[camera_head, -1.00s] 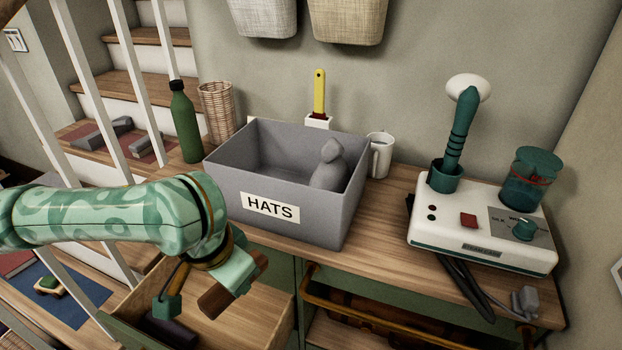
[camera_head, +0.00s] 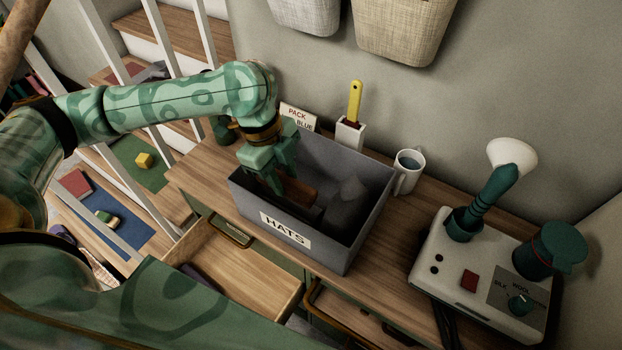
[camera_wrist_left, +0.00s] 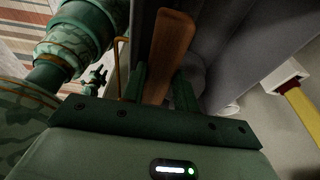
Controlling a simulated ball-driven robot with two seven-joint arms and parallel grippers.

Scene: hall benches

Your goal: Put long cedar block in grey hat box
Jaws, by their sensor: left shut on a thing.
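The grey hat box (camera_head: 377,205), labelled HATS, stands open on the wooden bench top. My left gripper (camera_head: 281,183) reaches down inside its left part, shut on the long cedar block (camera_head: 302,192). The reddish-brown block sits between the fingers and extends to the right, below the rim level. Whether it touches the box floor is unclear. In the left wrist view the block (camera_wrist_left: 171,45) runs lengthwise away from the fingers, beside the grey wall. A small dark green part (camera_wrist_left: 95,79) there may be my right gripper, too small to read.
A grey lumpy object (camera_head: 346,203) is inside the box, right of the block. A white mug (camera_head: 408,172) and a yellow-handled brush in a holder (camera_head: 350,132) stand behind. A white device (camera_head: 478,271) is at the right. An open drawer (camera_head: 232,268) juts out in front.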

